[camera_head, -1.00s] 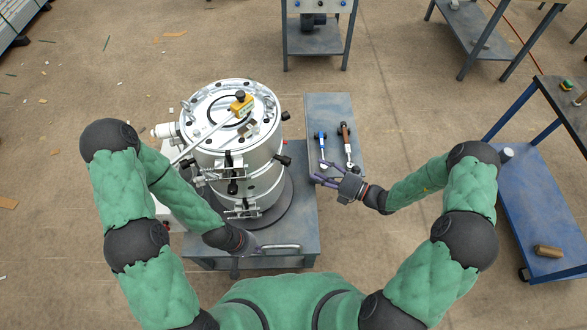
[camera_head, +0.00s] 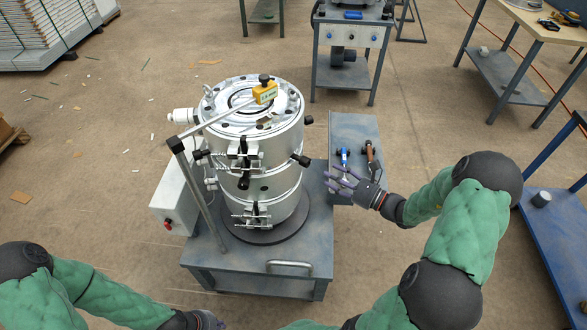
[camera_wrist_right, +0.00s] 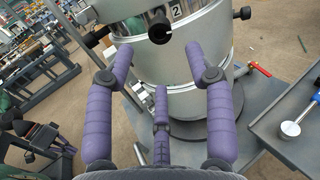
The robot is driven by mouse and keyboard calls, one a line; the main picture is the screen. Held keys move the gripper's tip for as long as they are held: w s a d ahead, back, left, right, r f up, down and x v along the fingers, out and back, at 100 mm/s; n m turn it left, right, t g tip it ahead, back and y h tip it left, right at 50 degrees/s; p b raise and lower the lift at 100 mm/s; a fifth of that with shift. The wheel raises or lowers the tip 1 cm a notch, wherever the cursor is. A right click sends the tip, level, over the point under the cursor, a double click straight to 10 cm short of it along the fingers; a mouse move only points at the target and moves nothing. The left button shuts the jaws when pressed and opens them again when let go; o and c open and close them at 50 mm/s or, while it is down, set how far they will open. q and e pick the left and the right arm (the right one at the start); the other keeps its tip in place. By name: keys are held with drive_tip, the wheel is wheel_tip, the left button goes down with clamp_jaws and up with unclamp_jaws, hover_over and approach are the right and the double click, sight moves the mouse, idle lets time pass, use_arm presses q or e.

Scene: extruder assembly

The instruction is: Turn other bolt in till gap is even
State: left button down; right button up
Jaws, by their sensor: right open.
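The silver extruder drum (camera_head: 275,190) stands upright on a grey cart, with clamp bolts and black knobs on its front at an upper level (camera_head: 243,160) and a lower level (camera_head: 257,214). In the right wrist view a black knob (camera_wrist_right: 159,27) shows on the drum (camera_wrist_right: 205,60), beside a label "2". The gap's evenness cannot be judged. My right gripper (camera_head: 340,184) is open and empty, right of the drum and apart from it; its spread fingers also show in the wrist view (camera_wrist_right: 160,85). My left gripper (camera_head: 207,320) is at the bottom edge, mostly cut off.
A yellow block (camera_head: 265,92) with a long bar sits on the drum's lid. A blue-handled tool (camera_head: 343,156) and a brown-handled tool (camera_head: 370,155) lie on the narrow side table (camera_head: 350,125). A white box (camera_head: 175,198) stands left of the drum. A cart handle (camera_head: 289,264) juts out in front.

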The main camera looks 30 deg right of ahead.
sight(309, 164)
drive_tip(key=b+x, duration=0.2)
drive_tip(key=x, duration=0.8)
drive_tip(key=shift+w, duration=0.15)
clamp_jaws()
